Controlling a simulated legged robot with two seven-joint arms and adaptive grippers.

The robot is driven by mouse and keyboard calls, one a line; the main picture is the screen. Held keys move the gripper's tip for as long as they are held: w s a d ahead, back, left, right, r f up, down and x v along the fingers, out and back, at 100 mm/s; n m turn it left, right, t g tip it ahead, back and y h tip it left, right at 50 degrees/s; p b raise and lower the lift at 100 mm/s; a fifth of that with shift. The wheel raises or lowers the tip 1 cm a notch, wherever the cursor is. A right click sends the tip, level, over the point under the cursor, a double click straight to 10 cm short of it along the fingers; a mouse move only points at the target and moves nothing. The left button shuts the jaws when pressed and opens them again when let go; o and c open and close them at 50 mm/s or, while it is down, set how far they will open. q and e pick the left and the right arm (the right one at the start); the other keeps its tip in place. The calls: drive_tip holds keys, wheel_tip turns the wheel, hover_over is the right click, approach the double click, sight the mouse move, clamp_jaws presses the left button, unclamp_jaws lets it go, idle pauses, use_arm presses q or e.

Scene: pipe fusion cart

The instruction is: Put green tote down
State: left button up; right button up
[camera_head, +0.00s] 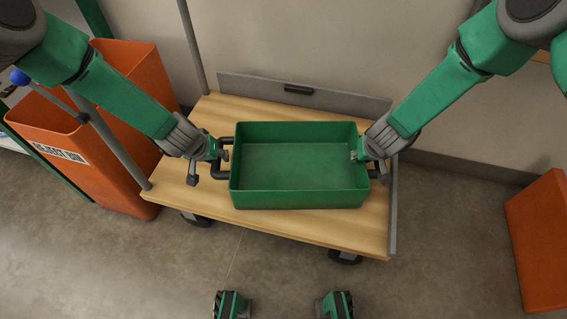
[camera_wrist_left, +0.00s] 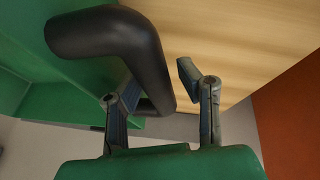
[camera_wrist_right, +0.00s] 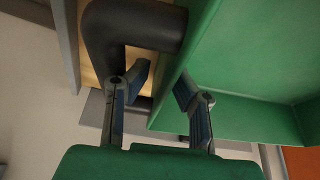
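The green tote (camera_head: 300,204) is upright and empty on the wooden deck of the cart (camera_head: 310,230), and it appears to rest there. It has a black handle at each end. My left gripper (camera_head: 207,166) is open at the left handle (camera_wrist_left: 110,38); one finger is by the handle's loop and the other stands apart over the deck. My right gripper (camera_head: 369,160) is open at the right end. In the right wrist view, one finger is near the right handle (camera_wrist_right: 140,25) and the other is on the tote's inner side, with the wall between them.
An orange bin (camera_head: 130,80) stands left of the cart, beside a grey post (camera_head: 115,145). A grey raised edge (camera_head: 340,100) runs along the deck's back, with another at its right. Another orange bin (camera_head: 540,240) is at the far right. Bare deck shows in front of the tote.

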use_arm(q)
drive_tip(key=shift+d+r, duration=0.1)
drive_tip(key=shift+r, duration=0.05)
use_arm(e)
drive_tip(key=shift+a+r, duration=0.1)
use_arm(q)
drive_tip(key=shift+r, duration=0.1)
drive_tip(key=shift+s+r, duration=0.15)
drive_tip(key=shift+r, duration=0.15)
use_arm(e)
drive_tip(key=shift+a, duration=0.1)
use_arm(q)
drive_tip(key=v, duration=1.1)
use_arm(e)
drive_tip(key=v, duration=1.1)
drive_tip(key=shift+s+r, duration=0.25)
drive_tip(key=shift+r, duration=0.1)
